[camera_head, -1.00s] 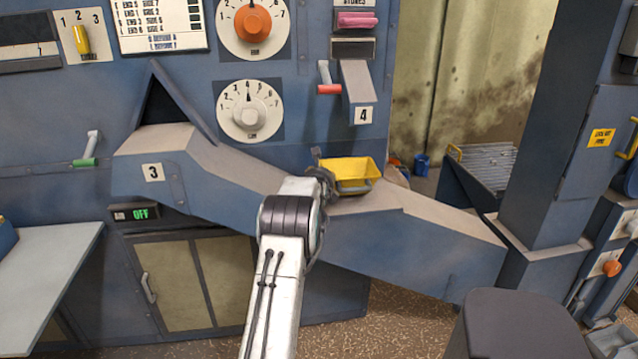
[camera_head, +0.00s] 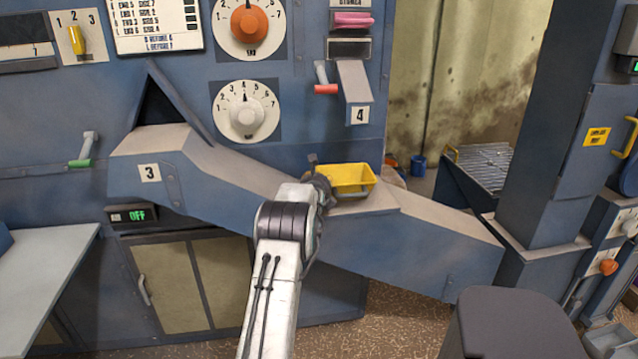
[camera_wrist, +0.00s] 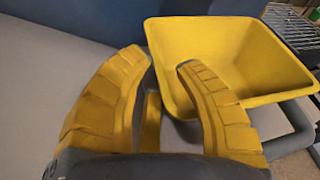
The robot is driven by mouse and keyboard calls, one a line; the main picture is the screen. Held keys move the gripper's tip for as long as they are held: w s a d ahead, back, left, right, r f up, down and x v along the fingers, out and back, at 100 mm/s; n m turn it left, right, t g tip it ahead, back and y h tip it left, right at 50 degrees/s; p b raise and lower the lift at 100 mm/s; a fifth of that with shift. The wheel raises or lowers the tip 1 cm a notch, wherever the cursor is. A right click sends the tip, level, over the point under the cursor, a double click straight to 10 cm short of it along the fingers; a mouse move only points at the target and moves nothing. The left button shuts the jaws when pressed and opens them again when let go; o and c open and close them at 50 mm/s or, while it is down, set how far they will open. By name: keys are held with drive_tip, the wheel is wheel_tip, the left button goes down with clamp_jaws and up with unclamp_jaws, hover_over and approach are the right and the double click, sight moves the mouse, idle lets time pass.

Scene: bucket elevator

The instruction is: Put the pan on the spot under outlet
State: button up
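The pan (camera_head: 347,181) is a yellow, open tray with sloping sides and a grey bar along its lower side. It looks empty and upright, low over the flat top of the blue chute housing (camera_head: 368,205), below the outlet marked 4 (camera_head: 356,95). I cannot tell whether it touches that surface. My gripper (camera_head: 324,184) is at its left side. In the wrist view, the yellow fingers (camera_wrist: 166,66) are apart at the tips, with the pan (camera_wrist: 228,50) just beyond them.
A red-tipped lever (camera_head: 323,80) is beside the outlet. A dark stool-like block (camera_head: 510,325) is at the lower right. A pale table (camera_head: 45,280) is at left.

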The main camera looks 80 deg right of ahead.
drive_tip(key=shift+r, duration=0.1)
drive_tip(key=b+v, duration=0.2)
drive_tip(key=v, duration=1)
drive_tip(key=shift+s, duration=0.1)
idle(0.3)
